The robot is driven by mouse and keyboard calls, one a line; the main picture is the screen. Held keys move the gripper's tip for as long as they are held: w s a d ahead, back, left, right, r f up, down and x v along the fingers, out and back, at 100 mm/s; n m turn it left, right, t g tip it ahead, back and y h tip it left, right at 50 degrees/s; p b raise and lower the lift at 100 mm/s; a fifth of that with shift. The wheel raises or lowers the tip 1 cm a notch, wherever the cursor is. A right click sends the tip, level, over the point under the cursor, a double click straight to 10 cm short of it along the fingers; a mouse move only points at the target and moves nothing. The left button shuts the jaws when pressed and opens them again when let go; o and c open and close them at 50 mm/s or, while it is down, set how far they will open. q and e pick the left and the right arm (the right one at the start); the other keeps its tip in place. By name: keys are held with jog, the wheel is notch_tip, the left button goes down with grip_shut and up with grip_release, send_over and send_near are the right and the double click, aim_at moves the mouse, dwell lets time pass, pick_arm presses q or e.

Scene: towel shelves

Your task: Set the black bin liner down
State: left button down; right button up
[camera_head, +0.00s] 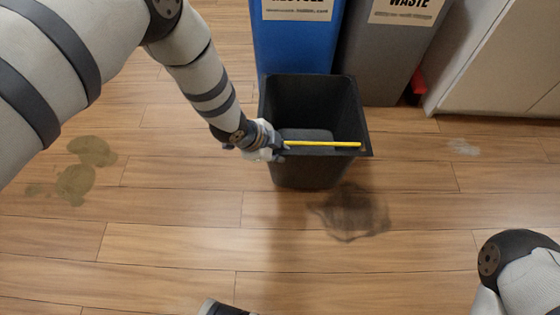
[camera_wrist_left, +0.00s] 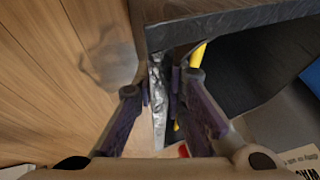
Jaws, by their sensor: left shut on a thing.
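The black bin liner (camera_head: 315,174) is an open-topped, square black tub in the middle of the head view, standing roughly upright in front of the blue bin. A thin yellow strip (camera_head: 325,143) runs along its near rim. My left gripper (camera_head: 282,146) is shut on the liner's near-left rim. In the left wrist view, the fingers (camera_wrist_left: 160,90) straddle the edge of the liner (camera_wrist_left: 230,22). I cannot tell whether its base touches the floor.
Behind the liner stand a blue recycle bin (camera_head: 296,48) and a grey waste bin (camera_head: 385,60). A white cabinet (camera_head: 500,60) is at the right, with a red object (camera_head: 417,85) beside it. The wooden floor has a dark smudge (camera_head: 352,212) and brownish stains (camera_head: 77,183). The near floor is mostly clear.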

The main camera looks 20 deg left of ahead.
pick_arm(q)
notch_tip(320, 180, down, 3)
jog(key=shift+f+b, duration=0.15)
jog(key=shift+b, duration=0.35)
pick_arm(e)
jog(key=shift+s+f, duration=0.4)
jog(key=shift+f, duration=0.25)
pick_arm(q)
jog(key=c, duration=1.6)
grip_release()
jog(key=shift+c, duration=0.2)
